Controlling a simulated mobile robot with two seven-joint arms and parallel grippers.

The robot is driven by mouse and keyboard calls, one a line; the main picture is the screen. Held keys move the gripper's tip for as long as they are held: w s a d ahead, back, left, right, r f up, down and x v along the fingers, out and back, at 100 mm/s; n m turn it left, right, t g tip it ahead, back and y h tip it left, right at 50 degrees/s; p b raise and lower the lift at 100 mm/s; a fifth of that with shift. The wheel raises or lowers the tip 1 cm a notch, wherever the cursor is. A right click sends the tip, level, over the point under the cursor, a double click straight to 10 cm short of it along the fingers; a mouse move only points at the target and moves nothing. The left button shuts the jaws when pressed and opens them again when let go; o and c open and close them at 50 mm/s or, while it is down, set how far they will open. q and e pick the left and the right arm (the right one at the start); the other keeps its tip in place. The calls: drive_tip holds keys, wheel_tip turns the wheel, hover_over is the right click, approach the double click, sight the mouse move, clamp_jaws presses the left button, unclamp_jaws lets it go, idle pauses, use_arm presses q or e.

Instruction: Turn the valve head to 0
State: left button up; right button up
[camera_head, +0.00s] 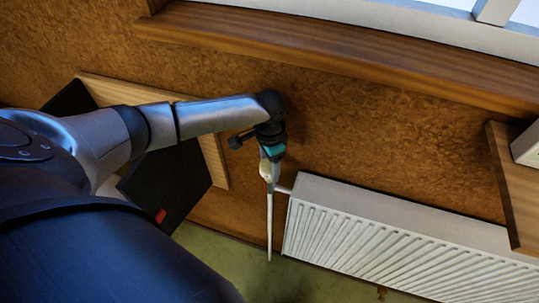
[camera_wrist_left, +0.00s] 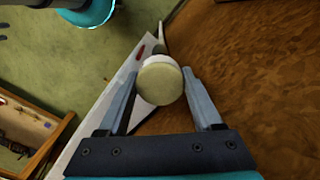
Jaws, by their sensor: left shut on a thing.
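The valve head (camera_head: 266,171) is a small cream knob at the left end of the radiator, above a thin white pipe (camera_head: 269,225). In the left wrist view its round, pale face (camera_wrist_left: 160,82) sits between the two fingers. My left gripper (camera_head: 271,151) reaches down to it from above and is shut on it. A small red mark (camera_wrist_left: 141,52) shows just beyond the knob in the wrist view. No numbers on the valve head can be read, so its setting cannot be told. My right gripper is in neither view.
The white ribbed radiator (camera_head: 390,240) is right of the valve. A wooden window sill (camera_head: 350,52) runs above. A wooden board (camera_head: 214,160) and dark panel (camera_head: 180,195) are at left, partly behind my arm. A wooden shelf (camera_head: 512,185) is at right.

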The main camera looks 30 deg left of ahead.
sight(270, 165)
use_arm(q)
drive_tip(key=o, duration=1.4)
drive_tip(key=shift+c, duration=0.2)
drive_tip(key=shift+r, duration=0.1)
wheel_tip(270, 165, up, 15)
